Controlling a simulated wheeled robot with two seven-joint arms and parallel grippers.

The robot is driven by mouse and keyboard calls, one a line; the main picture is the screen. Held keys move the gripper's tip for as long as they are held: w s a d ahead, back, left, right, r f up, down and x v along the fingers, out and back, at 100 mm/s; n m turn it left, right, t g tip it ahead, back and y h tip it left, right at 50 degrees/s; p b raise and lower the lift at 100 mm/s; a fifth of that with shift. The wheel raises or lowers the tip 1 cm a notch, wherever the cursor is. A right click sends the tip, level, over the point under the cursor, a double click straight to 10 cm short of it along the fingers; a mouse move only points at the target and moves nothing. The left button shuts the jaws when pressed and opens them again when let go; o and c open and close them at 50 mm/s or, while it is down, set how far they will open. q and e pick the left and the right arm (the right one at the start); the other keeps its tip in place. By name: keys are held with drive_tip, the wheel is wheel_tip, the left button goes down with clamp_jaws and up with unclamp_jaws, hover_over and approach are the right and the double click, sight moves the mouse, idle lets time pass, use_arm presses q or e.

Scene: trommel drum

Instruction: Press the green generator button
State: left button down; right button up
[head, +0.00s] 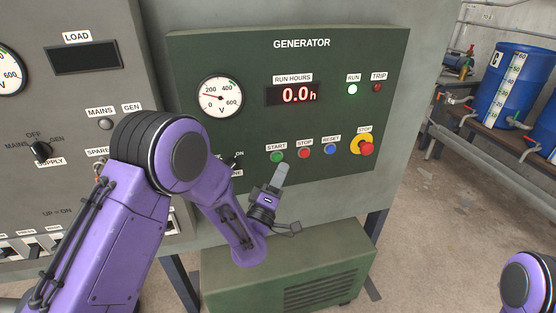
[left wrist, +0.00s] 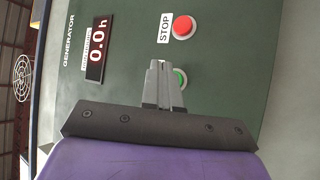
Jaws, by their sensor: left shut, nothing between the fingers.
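The green START button (head: 277,156) sits on the dark green generator panel (head: 235,128), leftmost in a row with red STOP and blue RESET buttons. My left gripper (head: 282,168) is shut and empty. Its fingertips are at the lower edge of the green button in the head view; I cannot tell whether they touch it. In the left wrist view the green button (left wrist: 181,76) shows partly behind the shut fingers (left wrist: 160,68). My right gripper is out of view.
A red STOP button (head: 304,153), a blue RESET button (head: 330,150) and a red emergency stop (head: 366,148) on a yellow base lie to the right. The RUN lamp (head: 353,89) looks bright; the display (head: 298,94) reads 0.0 h. A green cabinet (head: 235,285) stands below.

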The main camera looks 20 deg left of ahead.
use_arm(q)
drive_tip(key=shift+s+d+b, duration=0.25)
drive_tip(key=shift+s+d, duration=0.3)
drive_tip(key=shift+s, duration=0.25)
drive_tip(key=shift+s+d+b, duration=0.2)
drive_tip(key=shift+s+d, duration=0.3)
drive_tip(key=shift+s, duration=0.25)
